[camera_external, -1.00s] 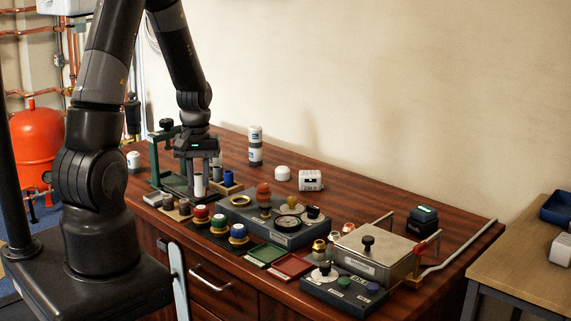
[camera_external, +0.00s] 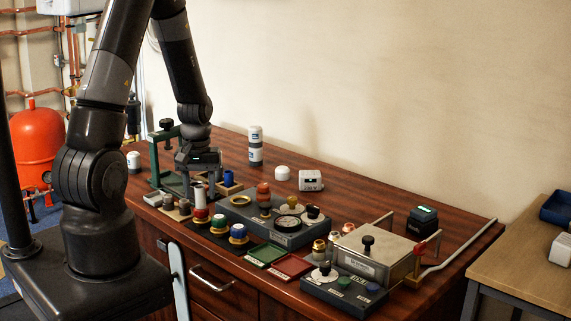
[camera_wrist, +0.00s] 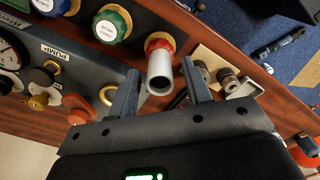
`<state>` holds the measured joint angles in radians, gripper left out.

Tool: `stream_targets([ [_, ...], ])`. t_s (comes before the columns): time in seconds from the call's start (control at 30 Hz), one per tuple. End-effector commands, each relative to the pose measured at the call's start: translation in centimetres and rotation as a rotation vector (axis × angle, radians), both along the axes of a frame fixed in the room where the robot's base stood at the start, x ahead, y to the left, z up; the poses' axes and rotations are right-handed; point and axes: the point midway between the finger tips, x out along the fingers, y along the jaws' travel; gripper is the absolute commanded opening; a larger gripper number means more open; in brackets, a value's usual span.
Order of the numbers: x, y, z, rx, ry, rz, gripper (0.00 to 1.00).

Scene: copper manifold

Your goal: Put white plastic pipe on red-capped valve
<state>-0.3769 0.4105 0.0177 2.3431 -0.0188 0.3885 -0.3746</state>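The white plastic pipe (camera_external: 199,196) stands upright on the red-capped valve (camera_external: 201,214), the first in the row of capped valves. In the wrist view the pipe (camera_wrist: 160,70) shows its open end towards the camera, and its far end meets the red cap (camera_wrist: 159,40) with a gold rim. My gripper (camera_wrist: 160,72) is open, with one finger on each side of the pipe and a visible gap on both sides. In the external view my gripper (camera_external: 204,186) is at the pipe's upper part, pointing down.
Green-capped (camera_external: 219,222) and blue-capped (camera_external: 238,231) valves stand beside the red one. A grey panel with a gauge (camera_external: 288,223) lies behind them. A green clamp frame (camera_external: 155,160) stands at the left. Green and red trays (camera_external: 290,266) lie in front.

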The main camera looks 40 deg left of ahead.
Motion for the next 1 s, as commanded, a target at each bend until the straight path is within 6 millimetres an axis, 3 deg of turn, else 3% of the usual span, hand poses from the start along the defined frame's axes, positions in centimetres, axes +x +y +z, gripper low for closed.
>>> stream_targets([
  [0.23, 0.0, 0.0, 0.2, 0.001, -0.001, 0.000, 0.45],
  [0.37, 0.1, 0.0, 1.4, 0.002, -0.004, 0.000, 0.45],
  [0.8, 0.1, 0.0, 9.1, 0.002, -0.005, 0.000, 0.45],
  [1.0, 0.0, 0.0, 11.6, 0.001, -0.002, 0.000, 0.45],
])
